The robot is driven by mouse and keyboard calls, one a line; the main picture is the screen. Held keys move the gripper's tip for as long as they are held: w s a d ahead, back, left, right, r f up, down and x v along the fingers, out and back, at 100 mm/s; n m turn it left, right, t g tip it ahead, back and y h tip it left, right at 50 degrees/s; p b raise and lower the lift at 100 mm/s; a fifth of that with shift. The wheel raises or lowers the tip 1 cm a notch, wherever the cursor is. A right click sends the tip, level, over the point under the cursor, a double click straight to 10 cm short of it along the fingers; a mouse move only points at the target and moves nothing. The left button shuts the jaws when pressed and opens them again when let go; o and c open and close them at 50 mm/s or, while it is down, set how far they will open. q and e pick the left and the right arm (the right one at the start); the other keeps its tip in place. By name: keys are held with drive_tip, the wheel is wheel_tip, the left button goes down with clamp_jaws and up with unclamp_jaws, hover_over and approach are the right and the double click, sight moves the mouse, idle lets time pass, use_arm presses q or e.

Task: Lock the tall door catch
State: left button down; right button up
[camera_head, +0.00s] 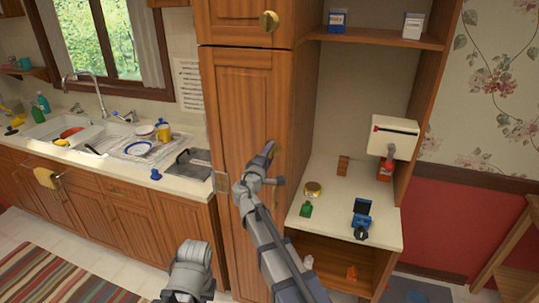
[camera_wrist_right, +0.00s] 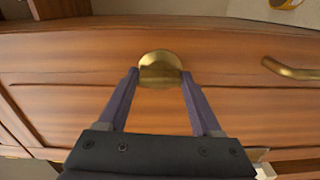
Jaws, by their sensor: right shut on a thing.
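The tall wooden door (camera_head: 240,112) stands in the middle of the head view and looks closed. Its round brass catch (camera_wrist_right: 160,62) shows in the right wrist view, on the wooden front. My right gripper (camera_head: 268,149) is at the door's right edge, and in the right wrist view its two dark fingers (camera_wrist_right: 160,76) are shut on the catch, one on each side. In the head view the gripper mostly hides this catch.
Another brass knob (camera_head: 269,21) is on the upper door. A curved brass handle (camera_wrist_right: 290,69) lies right of the catch in the wrist view. Open shelves (camera_head: 330,215) to the right hold small items and a white box (camera_head: 393,138). A sink counter (camera_head: 180,145) runs along the left.

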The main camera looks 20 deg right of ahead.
idle(0.3)
drive_tip(key=o, duration=1.4)
drive_tip(key=shift+c, duration=0.2)
drive_tip(key=v, duration=0.7)
drive_tip(key=shift+s+a, duration=0.2)
drive_tip(key=shift+s, duration=0.15)
